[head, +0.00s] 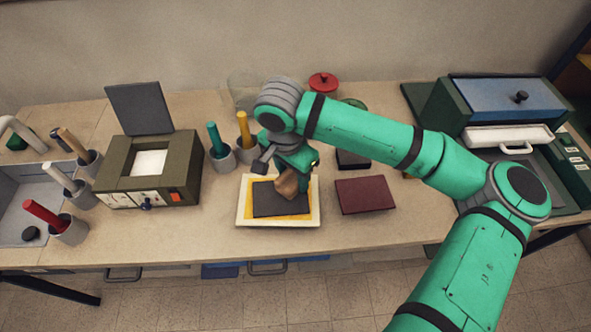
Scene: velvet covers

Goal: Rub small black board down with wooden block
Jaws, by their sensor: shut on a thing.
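The small black board (270,203) lies on a yellow sheet (252,212) inside a shallow white tray (281,223) near the front middle of the table. My gripper (290,176) points down over the right part of the board. It is shut on the brown wooden block (286,187). The block is at the board's right side, low over it or touching it; I cannot tell which. My arm and gripper hide part of the tray's back and right side.
A dark red board (364,195) lies just right of the tray. Holders with a teal-handled tool (216,140) and a yellow-handled tool (244,128) stand behind left. An olive box (150,170) with a raised lid is at left. The table's front strip is clear.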

